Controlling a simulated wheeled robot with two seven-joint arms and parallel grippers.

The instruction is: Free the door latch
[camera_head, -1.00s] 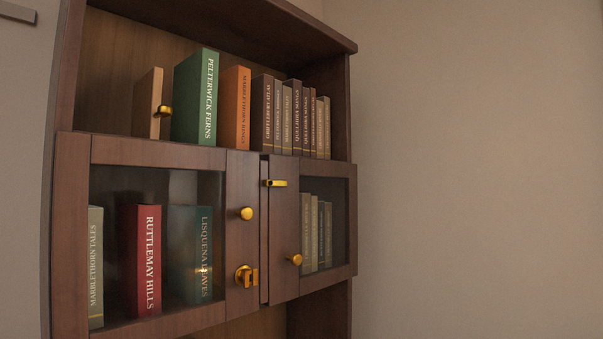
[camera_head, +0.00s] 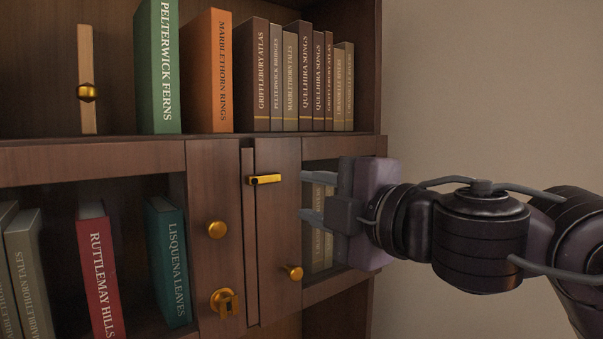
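A brass latch bar (camera_head: 266,180) lies horizontally near the top of the right cabinet door (camera_head: 277,225), with its left end at the gap between the doors. A round brass knob (camera_head: 292,272) sits lower on that door. The left door (camera_head: 205,175) carries a brass knob (camera_head: 216,230) and a lower brass fitting with a tab (camera_head: 225,302). My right gripper (camera_head: 308,197) is in front of the right door's glass, to the right of the latch and apart from it. Its fingers point left, open and empty, and hide part of the glass. My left gripper is not in view.
Upright books, including a green book (camera_head: 162,70) and an orange book (camera_head: 208,72), stand on the open shelf above the doors. A red book (camera_head: 101,275) and others stand behind the left glass. The bare wall (camera_head: 480,90) at right leaves free room.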

